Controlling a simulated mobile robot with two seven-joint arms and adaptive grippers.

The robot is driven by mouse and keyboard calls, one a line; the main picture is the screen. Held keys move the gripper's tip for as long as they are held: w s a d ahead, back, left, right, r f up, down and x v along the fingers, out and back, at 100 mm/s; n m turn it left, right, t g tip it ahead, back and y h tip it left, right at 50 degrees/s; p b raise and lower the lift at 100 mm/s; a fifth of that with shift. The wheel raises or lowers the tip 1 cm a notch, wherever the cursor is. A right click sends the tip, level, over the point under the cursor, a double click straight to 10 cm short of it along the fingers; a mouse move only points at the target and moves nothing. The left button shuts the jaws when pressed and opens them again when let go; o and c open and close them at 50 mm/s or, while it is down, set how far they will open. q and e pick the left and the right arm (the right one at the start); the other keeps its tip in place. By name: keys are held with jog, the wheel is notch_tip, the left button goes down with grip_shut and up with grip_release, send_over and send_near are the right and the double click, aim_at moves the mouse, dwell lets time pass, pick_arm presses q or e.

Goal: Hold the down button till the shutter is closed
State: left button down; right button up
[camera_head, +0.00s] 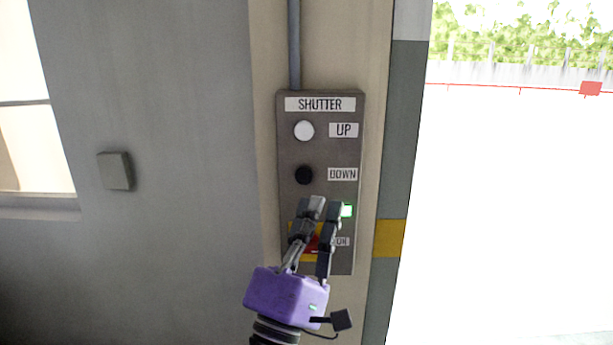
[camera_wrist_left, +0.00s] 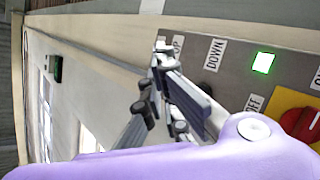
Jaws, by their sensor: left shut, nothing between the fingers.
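The grey shutter control box (camera_head: 284,150) is on the wall post in the head view. Its black DOWN button (camera_head: 304,174) sits below the white UP button (camera_head: 303,131). My left gripper (camera_head: 323,205) is shut and empty, with its fingertips just below the DOWN button in the picture. The button's face is uncovered in the head view; I see no contact. In the left wrist view my left gripper (camera_wrist_left: 165,58) crosses in front of the box beside the DOWN label (camera_wrist_left: 214,55). The doorway at right shows outdoors, with no shutter curtain in view. My right gripper is out of view.
A lit green lamp (camera_head: 347,211) is beside my fingers; it also shows in the left wrist view (camera_wrist_left: 263,62). A red knob (camera_wrist_left: 300,122) on a yellow plate is low on the box. A small grey wall box (camera_head: 115,171) is at left.

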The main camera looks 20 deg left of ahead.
aim_at(304, 175)
pick_arm(q)
jog(key=w+a, duration=0.1)
jog(key=w, duration=0.1)
jog(key=w+b, duration=0.1)
jog(key=w, duration=0.2)
jog(key=w+a, duration=0.1)
jog(key=w, duration=0.2)
jog(key=shift+w+a+b, duration=0.15)
jog(key=shift+a+b, duration=0.15)
jog(key=shift+b, duration=0.05)
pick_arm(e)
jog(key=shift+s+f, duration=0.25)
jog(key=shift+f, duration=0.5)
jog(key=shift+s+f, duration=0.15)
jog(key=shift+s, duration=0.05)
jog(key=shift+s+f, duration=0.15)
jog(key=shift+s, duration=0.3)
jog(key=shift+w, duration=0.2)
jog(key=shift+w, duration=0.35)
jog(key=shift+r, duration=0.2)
